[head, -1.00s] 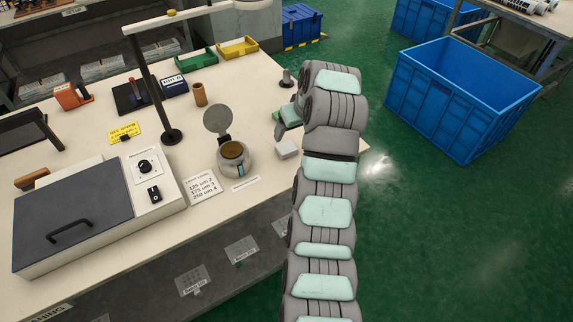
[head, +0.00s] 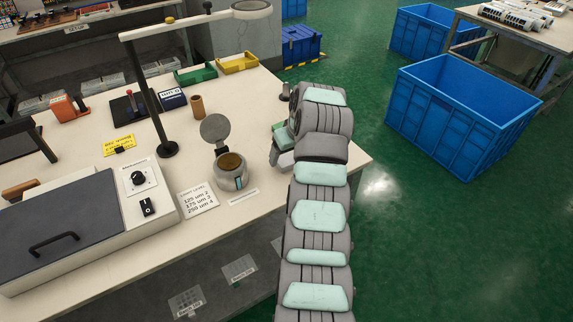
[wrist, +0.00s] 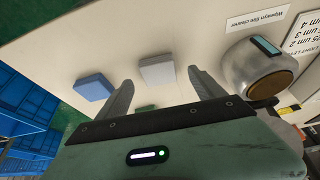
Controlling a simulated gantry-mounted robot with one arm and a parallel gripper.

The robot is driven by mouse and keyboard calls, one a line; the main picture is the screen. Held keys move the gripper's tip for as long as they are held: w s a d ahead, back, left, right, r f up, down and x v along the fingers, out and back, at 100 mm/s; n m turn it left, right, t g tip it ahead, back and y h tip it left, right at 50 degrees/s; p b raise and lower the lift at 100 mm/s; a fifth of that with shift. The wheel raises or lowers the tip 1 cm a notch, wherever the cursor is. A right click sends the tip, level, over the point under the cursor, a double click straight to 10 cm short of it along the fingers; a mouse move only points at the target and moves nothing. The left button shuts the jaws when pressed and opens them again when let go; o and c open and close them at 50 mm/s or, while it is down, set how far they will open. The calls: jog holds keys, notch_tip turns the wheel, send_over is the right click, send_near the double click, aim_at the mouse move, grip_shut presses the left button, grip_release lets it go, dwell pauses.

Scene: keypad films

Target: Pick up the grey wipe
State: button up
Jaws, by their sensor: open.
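The grey wipe (wrist: 157,70) is a small pale grey block lying on the cream bench top. In the wrist view it shows between and just beyond the two fingertips of my gripper (wrist: 160,77). The jaws are open and nothing is held between them. In the head view my gripper (head: 281,150) is low over the bench's right part, and I cannot make out the wipe there, as my arm and gripper cover that spot. A blue block (wrist: 95,87) lies to the left of the wipe in the wrist view, outside the left finger.
A round metal pot (head: 231,172) with a raised lid stands left of my gripper; it also shows in the wrist view (wrist: 256,66). A printed level card (head: 199,198) and a small label (head: 243,197) lie nearby. Blue crates (head: 455,105) stand on the green floor at right.

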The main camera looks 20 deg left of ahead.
aim_at(286, 160)
jog(key=shift+w+a+f, duration=0.15)
jog(key=shift+w+f, duration=0.1)
jog(key=shift+f, duration=0.25)
jog(key=shift+b+x, duration=0.6)
jog(key=shift+x, duration=0.5)
jog(key=shift+r, duration=0.1)
jog(key=c, duration=1.4)
